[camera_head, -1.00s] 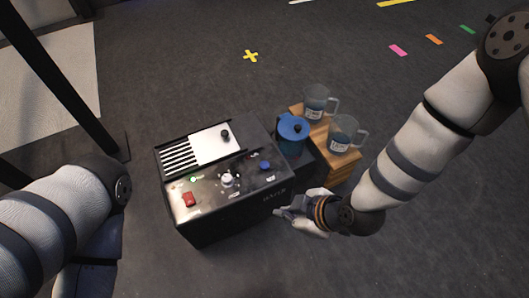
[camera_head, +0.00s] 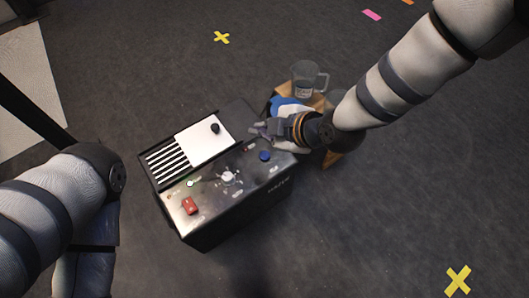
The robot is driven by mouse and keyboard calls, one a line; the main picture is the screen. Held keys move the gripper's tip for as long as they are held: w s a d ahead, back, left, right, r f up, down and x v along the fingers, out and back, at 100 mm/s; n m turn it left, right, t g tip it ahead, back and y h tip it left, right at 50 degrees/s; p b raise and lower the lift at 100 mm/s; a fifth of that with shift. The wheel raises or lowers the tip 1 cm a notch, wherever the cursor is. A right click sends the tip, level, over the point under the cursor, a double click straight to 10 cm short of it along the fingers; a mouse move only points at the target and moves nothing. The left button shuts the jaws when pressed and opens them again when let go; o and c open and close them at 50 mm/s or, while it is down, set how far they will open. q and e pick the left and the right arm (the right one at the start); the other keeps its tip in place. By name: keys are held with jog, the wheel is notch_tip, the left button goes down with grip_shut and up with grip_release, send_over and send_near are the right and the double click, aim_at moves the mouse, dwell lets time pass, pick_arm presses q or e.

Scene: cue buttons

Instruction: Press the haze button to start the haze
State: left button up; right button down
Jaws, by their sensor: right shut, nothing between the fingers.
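The haze machine (camera_head: 232,225) is a black box on the dark floor, with a panel of controls on top. A blue button (camera_head: 265,156) sits at the panel's right end. My left gripper is not clearly seen; only my left arm shows.
A white plate with a black knob (camera_head: 215,128) covers the machine's back left. Behind my right gripper are a clear jug (camera_head: 307,79) and a blue-lidded container (camera_head: 284,103), partly hidden by my arm.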

jog(key=b, duration=0.5)
send_over(263, 158)
notch_tip(263, 158, down, 8)
jog(key=shift+f, duration=0.15)
pick_arm(q)
jog(key=shift+g, duration=0.6)
jog(key=s+f, duration=0.1)
jog(key=f, duration=0.1)
jog(key=s+f, duration=0.1)
jog(key=shift+s+a+f, duration=0.1)
jog(key=shift+a+f, duration=0.05)
jog(key=shift+f, duration=0.25)
pick_arm(e)
jog(key=shift+w+f, duration=0.1)
jog(key=shift+f, duration=0.15)
jog(key=shift+f, duration=0.45)
pick_arm(q)
jog(key=shift+f+b, duration=0.2)
jog(key=shift+b, duration=0.15)
pick_arm(e)
jog(key=shift+f, duration=0.45)
pick_arm(q)
jog(key=shift+r, duration=0.1)
pick_arm(e)
jog(key=shift+r, duration=0.1)
pick_arm(q)
jog(key=shift+r+p, duration=0.55)
jog(key=shift+p, duration=0.2)
pick_arm(e)
jog(key=shift+r, duration=0.8)
